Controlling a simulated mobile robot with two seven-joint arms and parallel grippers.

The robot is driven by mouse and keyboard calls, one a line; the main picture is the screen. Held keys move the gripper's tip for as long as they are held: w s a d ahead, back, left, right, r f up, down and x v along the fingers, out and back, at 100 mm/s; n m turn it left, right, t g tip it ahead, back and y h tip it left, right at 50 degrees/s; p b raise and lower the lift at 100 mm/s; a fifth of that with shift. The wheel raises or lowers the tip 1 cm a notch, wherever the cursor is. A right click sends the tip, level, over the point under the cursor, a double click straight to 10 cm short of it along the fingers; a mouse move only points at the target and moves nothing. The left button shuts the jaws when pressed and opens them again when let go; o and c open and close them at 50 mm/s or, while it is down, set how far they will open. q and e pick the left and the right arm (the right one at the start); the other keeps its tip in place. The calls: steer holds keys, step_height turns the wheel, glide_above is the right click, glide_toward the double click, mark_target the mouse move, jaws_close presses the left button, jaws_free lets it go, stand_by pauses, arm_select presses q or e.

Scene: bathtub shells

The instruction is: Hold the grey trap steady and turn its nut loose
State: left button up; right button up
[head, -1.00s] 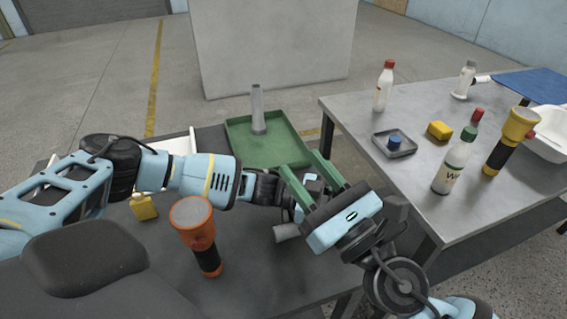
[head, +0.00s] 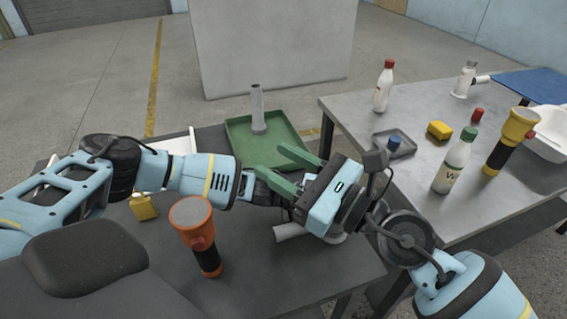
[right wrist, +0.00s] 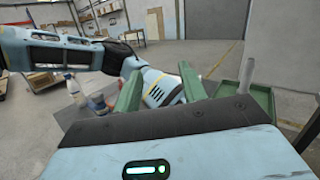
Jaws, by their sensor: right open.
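A grey pipe piece (head: 290,232), apparently part of the trap, shows at the dark table's right side, below my grippers. My right gripper's body covers much of it, and I cannot make out its nut. My right gripper (head: 273,162) is open, its two green fingers pointing up and left, with nothing seen gripped. In the right wrist view, the open fingers (right wrist: 160,73) stand either side of my left arm's pale blue wrist. My left gripper (head: 285,197) reaches in from the left behind the right one. Its fingertips are hidden, so its hold on the trap cannot be seen.
A green tray (head: 292,150) with an upright grey tube (head: 257,108) lies behind the grippers. An orange flashlight (head: 203,240) and yellow bottle (head: 144,207) stand on the dark table. The right table (head: 400,185) holds bottles, a small tray (head: 381,147) and a yellow flashlight (head: 508,140).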

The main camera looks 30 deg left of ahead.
steer(key=shift+o, duration=1.2)
steer(key=shift+w, duration=0.1)
steer(key=shift+o, duration=0.2)
steer(key=w+d+f+h, duration=0.1)
steer(key=w+d+f, duration=0.4)
steer(key=w+d, duration=0.2)
steer(key=shift+w+d+f+m+h, duration=0.3)
steer(key=shift+w+d+f+m, duration=0.1)
steer(key=shift+w, duration=0.7)
steer(key=w+d+f+g, duration=0.1)
steer(key=w+d+f, duration=0.1)
steer(key=d+f, duration=0.3)
steer(key=w+d+f, duration=0.2)
steer(key=d, duration=0.5)
steer(key=a, duration=1.2)
steer(key=shift+s+a, duration=0.15)
steer(key=shift+s, duration=0.25)
steer(key=c, duration=1)
